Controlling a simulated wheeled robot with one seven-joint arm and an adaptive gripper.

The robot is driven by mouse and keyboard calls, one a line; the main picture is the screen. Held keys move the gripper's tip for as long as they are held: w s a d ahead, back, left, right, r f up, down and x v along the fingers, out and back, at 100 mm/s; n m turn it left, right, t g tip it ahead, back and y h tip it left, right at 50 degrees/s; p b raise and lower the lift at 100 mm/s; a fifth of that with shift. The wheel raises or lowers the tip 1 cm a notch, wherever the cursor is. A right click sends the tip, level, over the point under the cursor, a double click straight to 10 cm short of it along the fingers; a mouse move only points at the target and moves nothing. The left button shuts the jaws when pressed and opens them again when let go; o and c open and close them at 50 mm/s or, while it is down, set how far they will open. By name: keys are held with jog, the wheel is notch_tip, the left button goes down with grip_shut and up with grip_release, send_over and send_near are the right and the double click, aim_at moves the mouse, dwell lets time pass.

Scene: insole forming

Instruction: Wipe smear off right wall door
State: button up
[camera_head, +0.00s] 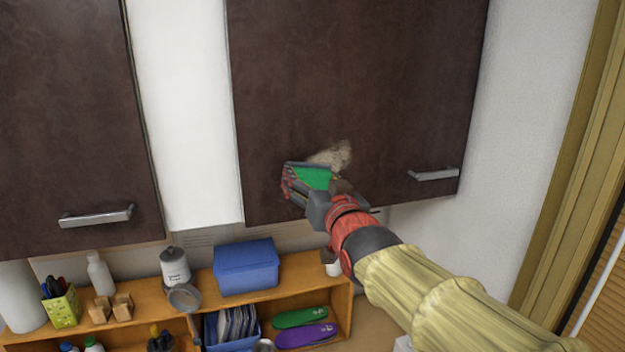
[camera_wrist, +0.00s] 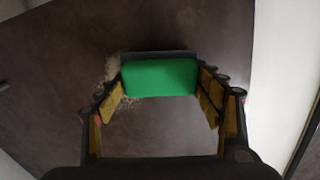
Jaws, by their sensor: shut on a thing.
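The right wall door (camera_head: 350,80) is a dark brown cabinet door with a metal handle at its lower right. A pale beige smear (camera_head: 333,156) is on its lower middle part, and part of it also shows in the wrist view (camera_wrist: 113,68). My gripper (camera_head: 302,180) is at the door's lower part, just below and left of the visible smear. It is shut on a green block with a dark edge, a sponge or wiper (camera_head: 314,178), which fills the space between the fingers in the wrist view (camera_wrist: 160,78). The block covers part of the door; whether it touches the surface I cannot tell.
The door handle (camera_head: 433,175) juts out to the right of my gripper. A wooden shelf (camera_head: 345,297) below holds a blue bin (camera_head: 246,266), a grey-lidded canister (camera_head: 175,268) and green and purple insoles. Another dark cabinet door (camera_head: 65,110) is at left.

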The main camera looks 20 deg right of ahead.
aim_at(331, 176)
jog(key=shift+w+b, duration=0.3)
jog(key=shift+w, duration=0.55)
jog(key=shift+s+d, duration=0.1)
jog(key=shift+d, duration=0.9)
jog(key=shift+d+r+p, duration=0.2)
jog(key=shift+d+p, duration=0.2)
jog(key=shift+p, duration=0.3)
jog(key=shift+d+f+p, duration=0.15)
jog(key=shift+d+p, duration=0.45)
jog(key=shift+p, duration=0.35)
jog(key=shift+d+p, duration=3.35)
jog(key=shift+d, duration=0.35)
